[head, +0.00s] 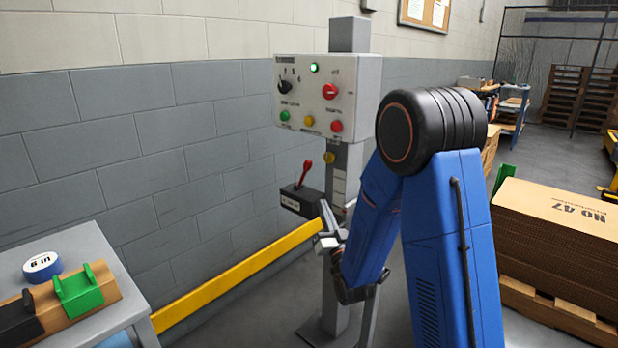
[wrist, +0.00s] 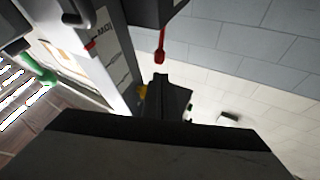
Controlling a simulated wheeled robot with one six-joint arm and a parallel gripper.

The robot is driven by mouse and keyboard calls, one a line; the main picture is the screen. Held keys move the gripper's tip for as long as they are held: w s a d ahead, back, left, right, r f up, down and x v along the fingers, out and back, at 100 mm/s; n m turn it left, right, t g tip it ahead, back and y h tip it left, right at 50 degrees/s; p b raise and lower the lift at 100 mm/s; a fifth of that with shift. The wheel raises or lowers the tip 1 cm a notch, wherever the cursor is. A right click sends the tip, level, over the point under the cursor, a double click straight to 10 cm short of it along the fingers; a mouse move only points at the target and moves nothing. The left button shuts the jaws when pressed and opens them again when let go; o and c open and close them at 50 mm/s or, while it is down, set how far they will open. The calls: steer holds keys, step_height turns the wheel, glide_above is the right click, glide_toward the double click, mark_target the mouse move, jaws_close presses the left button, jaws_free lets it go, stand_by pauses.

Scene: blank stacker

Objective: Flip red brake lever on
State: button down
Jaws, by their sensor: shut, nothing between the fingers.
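The red brake lever (head: 305,172) sticks up from a small black box (head: 300,201) on the grey post, leaning slightly right. In the wrist view the red lever (wrist: 160,47) points down from the dark box at the top, with a small gap between its end and my fingers. My gripper (head: 324,216) is in front of the post, right of and a little below the box. It is shut and empty; its dark fingers also show in the wrist view (wrist: 168,92). I see no contact with the lever.
A control panel (head: 325,95) with knobs, buttons and a lit green lamp is above the lever. A yellow rail (head: 240,278) runs along the wall. A grey table (head: 117,312) stands at lower left, and stacked cardboard (head: 560,235) at right.

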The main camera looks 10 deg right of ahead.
mark_target(306, 165)
steer(key=shift+w+r, duration=0.1)
steer(key=x, duration=1.3)
steer(key=shift+w+r, duration=0.2)
steer(key=shift+w, duration=0.1)
steer(key=shift+r, duration=0.15)
steer(key=shift+w+a+r+n+g, duration=0.25)
steer(key=shift+w+r+n+g, duration=0.2)
steer(key=shift+g, duration=0.1)
steer(key=shift+w+a+r+n+g, duration=0.3)
steer(key=shift+r+n+g, duration=0.15)
steer(key=shift+r+g, duration=0.1)
steer(key=w+a+r+n+g, duration=0.1)
steer(key=w+a+n+g, duration=0.1)
steer(key=w+a+g, duration=0.2)
steer(key=shift+w+a+r, duration=0.2)
steer(key=shift+w+r, duration=0.15)
steer(key=shift+w, duration=0.75)
steer(key=shift+a+r, duration=0.1)
steer(key=shift+r, duration=0.05)
